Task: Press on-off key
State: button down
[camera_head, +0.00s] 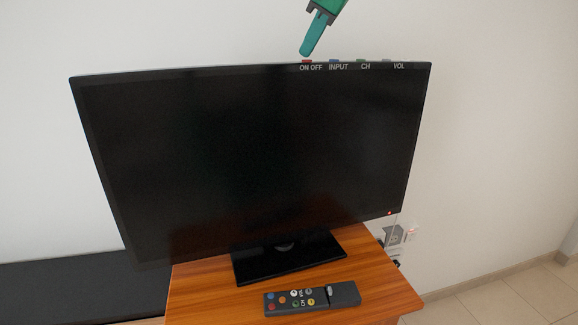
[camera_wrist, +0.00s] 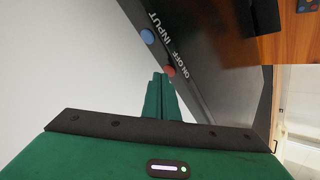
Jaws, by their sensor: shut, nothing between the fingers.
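A black flat television (camera_head: 250,160) stands on a wooden stand, its screen dark. Its top edge carries labelled keys. The red on-off key (camera_head: 307,62) is the leftmost of them, above the "ON OFF" label. My green gripper (camera_head: 306,54) comes down from above with its fingers shut and empty, the tips just above the red key in the head view. In the wrist view the shut fingers (camera_wrist: 161,78) end right beside the red key (camera_wrist: 169,71). I cannot tell whether they touch it.
The blue input key (camera_head: 334,61) sits just right of the red key, with the channel and volume keys further right. A red light (camera_head: 389,213) glows at the screen's lower right. A remote (camera_head: 312,298) lies on the wooden stand (camera_head: 205,290). A white wall is behind.

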aim_at(311, 62)
jog(key=shift+r, duration=0.45)
notch_tip(311, 62, up, 6)
dwell(0.7)
jog(key=shift+d, duration=0.15)
dwell(0.4)
